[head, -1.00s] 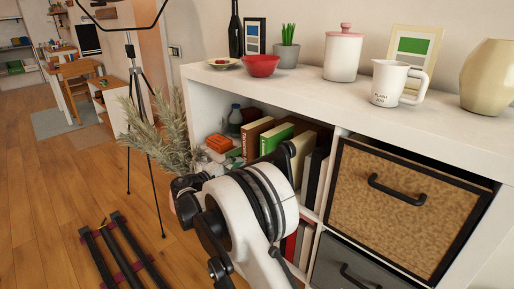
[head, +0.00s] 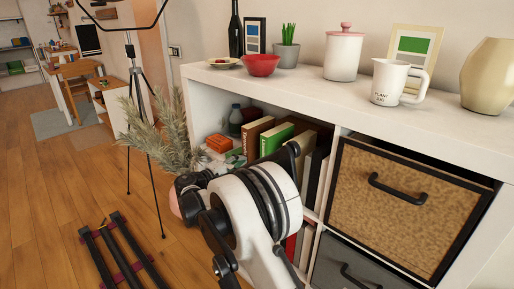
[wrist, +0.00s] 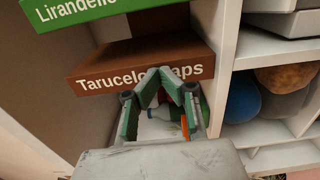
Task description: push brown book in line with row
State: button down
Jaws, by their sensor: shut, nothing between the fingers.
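The brown book (head: 252,136) stands in the upper left shelf compartment, left of a green book (head: 276,141), in the head view. In the wrist view, which is turned sideways, the brown book (wrist: 112,67) shows its lettered spine, with the green book (wrist: 90,10) above it. The brown spine sits a little farther out than the green one there. My gripper (wrist: 161,76) is shut and empty, its fingertips in front of the brown spine and overlapping its lettering. I cannot tell whether they touch it. In the head view my arm hides the gripper.
The white shelf (head: 336,108) has a divider right of the books, then a cork-coloured drawer (head: 400,205). An orange object (head: 219,144) and a bottle (head: 235,119) sit left of the brown book. A plant and tripod stand left.

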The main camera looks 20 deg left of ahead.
jog(key=b+v, duration=0.1)
jog(key=v, duration=0.4)
jog(key=shift+s+a, duration=0.2)
jog(key=shift+s, duration=0.15)
jog(key=shift+s+a, duration=0.1)
dwell(0.3)
